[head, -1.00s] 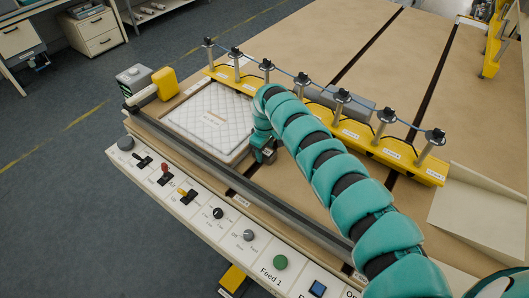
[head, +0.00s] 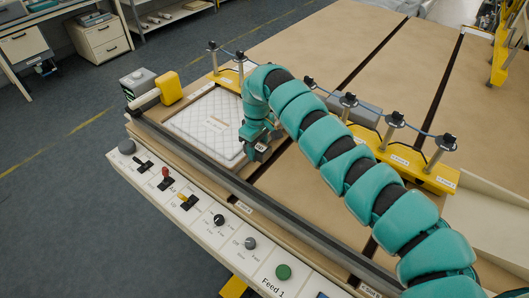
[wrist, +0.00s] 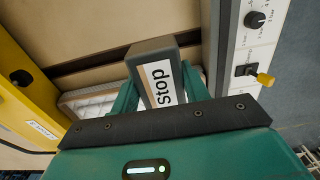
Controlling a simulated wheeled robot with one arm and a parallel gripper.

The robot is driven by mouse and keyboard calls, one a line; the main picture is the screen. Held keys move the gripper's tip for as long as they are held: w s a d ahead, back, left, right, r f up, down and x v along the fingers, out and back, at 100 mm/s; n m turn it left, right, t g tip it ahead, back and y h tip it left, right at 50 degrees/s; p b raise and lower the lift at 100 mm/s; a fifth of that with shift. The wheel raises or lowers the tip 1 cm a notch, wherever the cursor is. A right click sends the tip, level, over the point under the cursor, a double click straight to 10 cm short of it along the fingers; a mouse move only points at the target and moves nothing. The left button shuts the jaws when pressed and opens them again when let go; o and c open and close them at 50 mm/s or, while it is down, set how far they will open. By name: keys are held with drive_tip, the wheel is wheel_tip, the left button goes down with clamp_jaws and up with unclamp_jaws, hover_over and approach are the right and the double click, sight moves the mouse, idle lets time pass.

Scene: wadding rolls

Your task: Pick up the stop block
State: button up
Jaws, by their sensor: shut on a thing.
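The stop block (wrist: 150,62) is a dark grey block with a white label reading "stop". In the wrist view it sits between the two teal fingers of my gripper (wrist: 160,92), which is shut on it. In the head view my gripper (head: 258,143) hangs over the worktop, at the right edge of the white quilted pad. The block shows there only as a small dark shape at the fingertips. My arm hides part of the worktop behind it.
The white quilted pad (head: 207,122) lies left of my gripper. A dark rail (head: 225,178) and a control panel (head: 200,207) with knobs and levers run along the front. Yellow bars with metal posts (head: 390,128) stand behind my arm. Brown worktop (head: 320,50) beyond is clear.

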drive_tip(key=s+a+r+b, duration=0.2)
drive_tip(key=s+a+b, duration=0.2)
drive_tip(key=s, duration=0.1)
drive_tip(key=shift+s+r, duration=0.2)
drive_tip(key=shift+r, duration=0.15)
drive_tip(key=shift+s+a+b, duration=0.1)
drive_tip(key=shift+a+b, duration=0.05)
drive_tip(key=shift+b, duration=0.45)
drive_tip(key=shift+s+a+r+b, duration=0.4)
drive_tip(key=shift+s+b, duration=0.15)
drive_tip(key=shift+b, duration=0.6)
